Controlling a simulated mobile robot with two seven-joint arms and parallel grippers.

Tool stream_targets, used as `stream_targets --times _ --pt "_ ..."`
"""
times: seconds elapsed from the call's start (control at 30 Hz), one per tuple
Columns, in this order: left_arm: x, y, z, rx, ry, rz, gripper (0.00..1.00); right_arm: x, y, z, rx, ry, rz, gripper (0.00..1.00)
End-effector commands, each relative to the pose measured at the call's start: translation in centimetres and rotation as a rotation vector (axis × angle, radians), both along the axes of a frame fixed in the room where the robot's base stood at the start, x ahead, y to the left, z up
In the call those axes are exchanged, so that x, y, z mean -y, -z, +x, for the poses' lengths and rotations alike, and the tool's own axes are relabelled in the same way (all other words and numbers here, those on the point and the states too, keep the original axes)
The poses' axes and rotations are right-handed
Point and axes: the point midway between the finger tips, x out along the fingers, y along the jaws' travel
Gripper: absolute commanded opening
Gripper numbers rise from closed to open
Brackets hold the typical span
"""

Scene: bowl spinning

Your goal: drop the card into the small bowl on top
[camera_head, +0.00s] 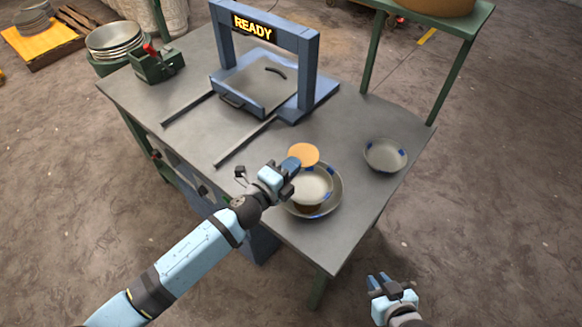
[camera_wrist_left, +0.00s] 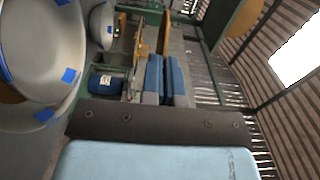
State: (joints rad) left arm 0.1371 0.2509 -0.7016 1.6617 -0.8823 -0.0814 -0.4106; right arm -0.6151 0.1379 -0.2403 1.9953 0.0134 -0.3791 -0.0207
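The card is a round tan disc (camera_head: 303,154), held at the fingertips of my left gripper (camera_head: 293,164). In the left wrist view the gripper's two blue fingers (camera_wrist_left: 165,80) are close together, with a thin tan edge (camera_wrist_left: 165,32) beyond them. The small bowl (camera_head: 314,184) is pale inside with blue marks and sits on a wider bowl (camera_head: 327,206). The card appears at the small bowl's far side; its height above it is hard to tell. My right gripper (camera_head: 379,282) is empty, fingers apart, off the table's front right.
Another bowl (camera_head: 385,155) with blue marks stands on the grey table (camera_head: 190,120) to the right. A blue frame with a "READY" sign (camera_head: 254,27) stands at the back. A green device (camera_head: 155,65) is at the back left. The table's front corner lies near the stacked bowls.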

Motion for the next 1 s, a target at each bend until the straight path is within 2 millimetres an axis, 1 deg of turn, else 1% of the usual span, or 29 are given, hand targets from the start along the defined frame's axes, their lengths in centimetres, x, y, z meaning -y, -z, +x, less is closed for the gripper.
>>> stream_targets --times 0.17,0.4,0.57,0.7,0.9,1.0 --pt "0.1 1.5 0.0 -0.001 0.004 0.0 0.0 0.1 1.2 0.1 0.005 0.002 0.0 0.18" --pt "0.1 4.4 0.0 -0.001 0.002 0.001 0.0 0.4 4.2 0.2 0.003 0.005 -0.005 0.18" --pt "0.1 5.8 0.0 -0.001 0.002 0.001 0.0 0.5 5.9 0.0 -0.005 0.007 -0.006 0.18" --pt "0.1 6.0 0.0 -0.001 0.001 0.0 0.0 0.5 6.2 0.0 -0.009 0.006 -0.006 0.18" --pt "0.1 5.9 0.0 -0.001 0.001 0.0 0.0 0.4 5.6 0.2 0.0 0.006 -0.003 0.18" --pt "0.1 5.9 0.0 -0.001 0.001 0.0 0.25 0.3 5.4 0.2 0.004 0.006 -0.001 0.18"
